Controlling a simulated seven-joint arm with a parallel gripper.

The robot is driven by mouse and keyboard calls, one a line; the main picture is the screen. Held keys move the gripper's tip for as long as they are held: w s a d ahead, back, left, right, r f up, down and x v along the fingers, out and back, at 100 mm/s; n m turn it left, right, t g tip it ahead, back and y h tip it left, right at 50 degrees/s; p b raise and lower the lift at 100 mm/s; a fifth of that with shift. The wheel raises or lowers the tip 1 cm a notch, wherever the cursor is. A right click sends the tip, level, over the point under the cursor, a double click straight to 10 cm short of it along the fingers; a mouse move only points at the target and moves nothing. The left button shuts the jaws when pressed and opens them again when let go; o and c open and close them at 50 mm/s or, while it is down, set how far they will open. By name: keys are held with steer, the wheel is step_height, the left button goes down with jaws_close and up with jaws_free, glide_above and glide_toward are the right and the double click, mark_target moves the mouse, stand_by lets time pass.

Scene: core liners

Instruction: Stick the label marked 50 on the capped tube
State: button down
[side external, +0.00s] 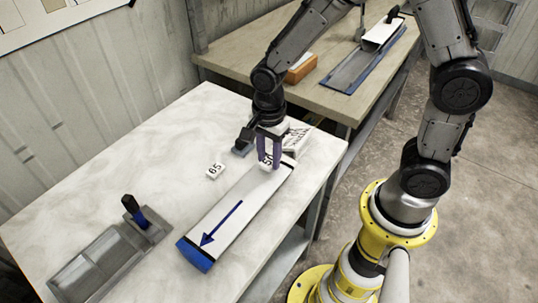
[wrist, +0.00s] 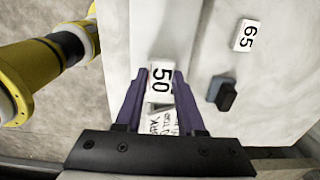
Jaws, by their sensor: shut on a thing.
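The label marked 50 (side external: 265,163) is a small white tag with black digits. My gripper (side external: 269,150) is shut on it, and the wrist view shows the label (wrist: 160,80) between the purple fingertips (wrist: 157,82). The capped tube (side external: 240,205) lies on the pale table, white with a blue arrow, a blue cap (side external: 195,255) at its near end and a dark far end. The label is over the far part of the tube; I cannot tell whether it touches. The tube also shows in the wrist view (wrist: 160,30). The fingers hide part of its far end.
A label marked 65 (side external: 215,171) lies left of the tube. A dark block (wrist: 224,92) and a piece with handwriting (side external: 298,135) are near the far end. A grey tray (side external: 88,268) and a blue-handled tool (side external: 133,211) sit front left. A wooden table (side external: 235,60) stands behind.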

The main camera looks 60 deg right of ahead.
steer(key=shift+f, duration=1.1)
jaws_free()
stand_by(0.6)
steer(key=shift+r, duration=0.1)
steer(key=shift+r, duration=3.45)
